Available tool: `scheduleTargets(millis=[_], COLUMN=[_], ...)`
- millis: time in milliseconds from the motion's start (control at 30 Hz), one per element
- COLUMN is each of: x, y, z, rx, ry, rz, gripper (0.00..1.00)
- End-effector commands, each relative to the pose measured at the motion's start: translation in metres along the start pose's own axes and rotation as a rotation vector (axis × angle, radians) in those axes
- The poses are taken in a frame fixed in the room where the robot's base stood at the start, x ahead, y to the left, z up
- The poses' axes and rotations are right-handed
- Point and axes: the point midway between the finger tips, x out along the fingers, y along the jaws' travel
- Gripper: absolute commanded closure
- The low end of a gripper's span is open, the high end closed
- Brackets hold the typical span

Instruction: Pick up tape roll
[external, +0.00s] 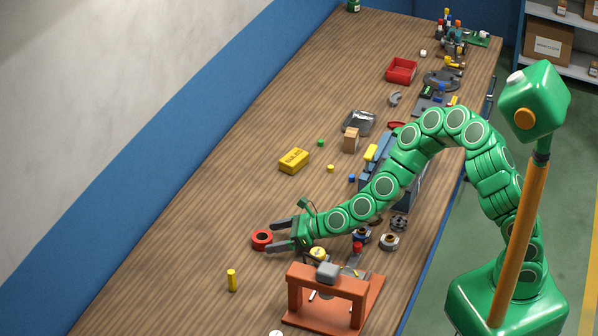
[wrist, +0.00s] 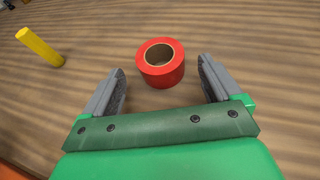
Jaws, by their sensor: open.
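The tape roll (external: 262,240) is red with a pale inner core and lies flat on the wooden table in the external view. In the wrist view the tape roll (wrist: 161,65) sits just beyond and between my gripper's two grey fingers. My gripper (external: 275,234) is open and low over the table, its fingertips close to the roll. In the wrist view my gripper (wrist: 160,82) shows a gap on both sides of the roll, and neither finger appears to touch it.
A yellow cylinder (external: 232,280) stands left of an orange press-like frame (external: 328,282) near the front. A yellow box (external: 294,161) lies farther back. Several parts clutter the table's right side. The wood left of the roll is clear.

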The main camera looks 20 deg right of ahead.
Motion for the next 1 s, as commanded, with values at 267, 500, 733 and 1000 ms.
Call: scheduleTargets(millis=[267, 500, 733, 1000], x=[0.030, 0.041, 0.041, 0.041], y=[0.000, -0.001, -0.001, -0.001], z=[0.000, 0.002, 0.002, 0.002], rx=[-0.003, -0.001, 0.000, 0.000], ry=[0.003, 0.000, -0.001, 0.000], rz=[0.001, -0.001, -0.001, -0.001], gripper=[0.08, 0.08, 0.08, 0.50])
